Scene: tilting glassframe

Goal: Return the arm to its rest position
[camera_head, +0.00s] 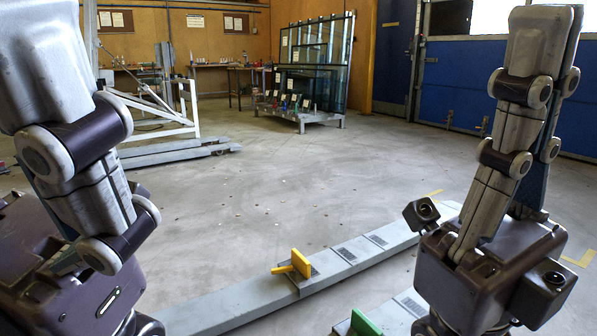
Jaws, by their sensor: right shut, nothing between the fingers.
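My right gripper (543,40) stands upright at the right side, its fingers pointing up and close together. It is shut with nothing held, and no object touches it. My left gripper (45,70) is large and close at the left edge, also pointing up. Its near finger shows, while the other side is hidden behind it and cut off by the picture edge, so its opening cannot be told. Neither gripper touches anything of the place.
A grey floor beam (236,303) with a yellow handle (302,263) runs between my grippers. A green handle (366,322) shows at the bottom edge. A glass rack (318,65) stands at the back. A white metal frame (150,110) stands back left. The middle floor is open.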

